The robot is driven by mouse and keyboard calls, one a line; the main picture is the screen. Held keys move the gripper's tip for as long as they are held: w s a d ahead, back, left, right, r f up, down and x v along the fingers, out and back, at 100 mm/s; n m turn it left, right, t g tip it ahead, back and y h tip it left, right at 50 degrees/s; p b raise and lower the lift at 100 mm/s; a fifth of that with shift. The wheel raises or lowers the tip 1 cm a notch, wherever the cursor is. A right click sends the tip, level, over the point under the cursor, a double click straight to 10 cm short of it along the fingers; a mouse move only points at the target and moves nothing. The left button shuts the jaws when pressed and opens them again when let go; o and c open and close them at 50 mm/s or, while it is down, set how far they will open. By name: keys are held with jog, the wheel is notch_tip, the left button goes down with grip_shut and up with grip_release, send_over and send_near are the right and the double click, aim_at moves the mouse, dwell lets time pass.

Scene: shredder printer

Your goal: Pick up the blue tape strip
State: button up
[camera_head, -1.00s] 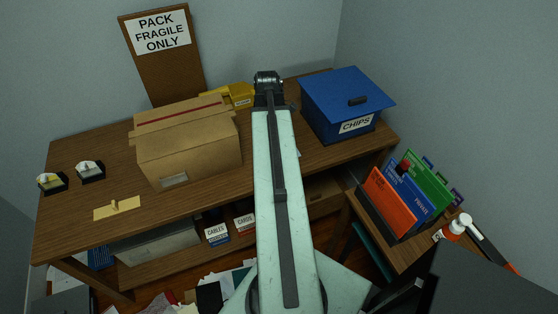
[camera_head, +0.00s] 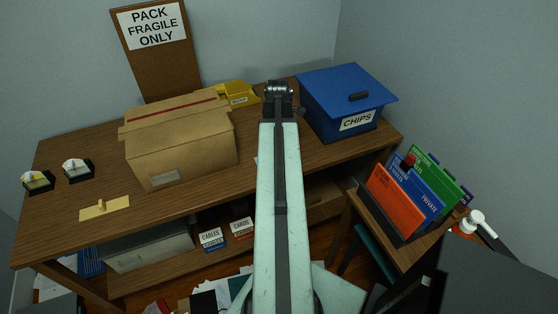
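I cannot make out a blue tape strip in the head view. Two small tape-dispenser-like items stand at the table's left end, one with a yellow top (camera_head: 38,181) and one with a white top (camera_head: 77,169). My pale green arm stretches forward over the table. My gripper (camera_head: 278,91) is at its far end, between the cardboard box and the blue CHIPS box. Its fingers are too small and dark to read, and nothing held shows. The arm hides part of the tabletop behind and below it.
The wooden table (camera_head: 65,215) bears a cardboard box (camera_head: 185,150), a yellow bin (camera_head: 238,95), a blue CHIPS box (camera_head: 340,95) and a yellowish plate (camera_head: 104,208). Coloured folders (camera_head: 410,195) stand on a side table at right. The table's front left is mostly clear.

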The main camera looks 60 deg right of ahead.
notch_tip(320, 180, down, 2)
jog(key=shift+f+b, duration=0.1)
jog(key=shift+b, duration=0.3)
jog(key=shift+c, duration=0.3)
grip_shut()
jog(key=shift+r, duration=0.25)
notch_tip(320, 180, up, 10)
jog(key=p, duration=1)
jog(key=shift+f, duration=0.1)
